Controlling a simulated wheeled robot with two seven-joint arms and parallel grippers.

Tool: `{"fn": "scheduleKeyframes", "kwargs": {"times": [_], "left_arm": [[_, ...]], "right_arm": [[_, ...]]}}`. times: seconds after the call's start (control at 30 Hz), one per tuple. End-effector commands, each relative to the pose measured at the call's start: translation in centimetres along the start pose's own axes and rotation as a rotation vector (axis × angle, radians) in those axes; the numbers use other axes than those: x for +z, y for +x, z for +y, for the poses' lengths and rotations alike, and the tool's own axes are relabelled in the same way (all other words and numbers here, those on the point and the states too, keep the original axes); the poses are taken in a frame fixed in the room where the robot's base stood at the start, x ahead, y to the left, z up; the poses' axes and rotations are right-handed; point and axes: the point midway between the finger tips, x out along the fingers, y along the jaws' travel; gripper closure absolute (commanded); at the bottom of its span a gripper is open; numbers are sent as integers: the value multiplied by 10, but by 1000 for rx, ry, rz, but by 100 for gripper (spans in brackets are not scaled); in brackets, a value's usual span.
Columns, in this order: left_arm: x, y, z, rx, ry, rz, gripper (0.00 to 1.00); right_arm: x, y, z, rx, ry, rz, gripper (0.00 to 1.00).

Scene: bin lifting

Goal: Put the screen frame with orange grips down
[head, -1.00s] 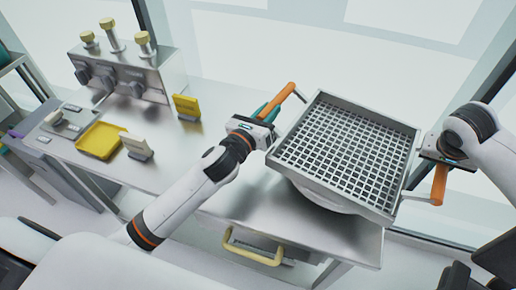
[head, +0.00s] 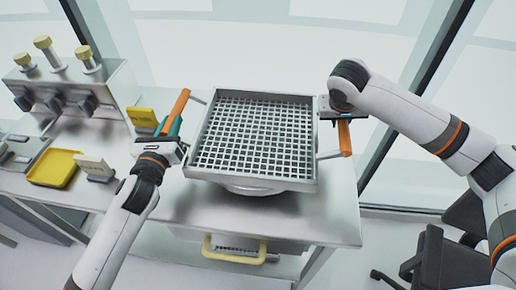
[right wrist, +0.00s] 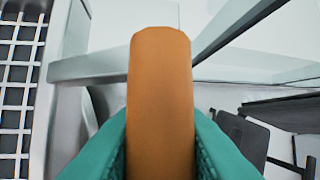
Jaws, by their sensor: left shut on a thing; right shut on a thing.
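The screen frame (head: 254,180) is a grey square tray-like frame with a white grid and an orange grip on each side. In the head view it is above a round pale base on the metal table; I cannot tell whether it touches that base. My left gripper (head: 171,135) is shut on the left orange grip (head: 176,108). My right gripper (head: 344,118) is shut on the right orange grip (head: 345,138). In the right wrist view the orange grip (right wrist: 160,100) stands between teal fingers (right wrist: 160,150), with the grid (right wrist: 18,80) at the left edge.
The metal table (head: 325,222) has bare room around the round base (head: 252,190). A yellow tray (head: 54,168), a pale block (head: 95,167) and a valve unit (head: 65,85) stand at the left. A yellow handle (head: 235,258) shows below the tabletop. A dark chair (head: 440,262) is at the lower right.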

Motion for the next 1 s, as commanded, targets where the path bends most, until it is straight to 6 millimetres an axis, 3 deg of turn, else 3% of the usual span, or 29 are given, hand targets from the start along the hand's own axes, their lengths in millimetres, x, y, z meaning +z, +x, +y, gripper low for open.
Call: {"fn": "scheduleKeyframes", "kwargs": {"times": [0.37, 1.0], "left_arm": [[5, 0, -3, -2, 2, 5, 100], [39, 0, -10, -2, 2, 6, 100]], "right_arm": [[-1, 7, 0, -4, 4, -3, 100], [-14, 38, 6, -4, 4, -3, 100]]}}
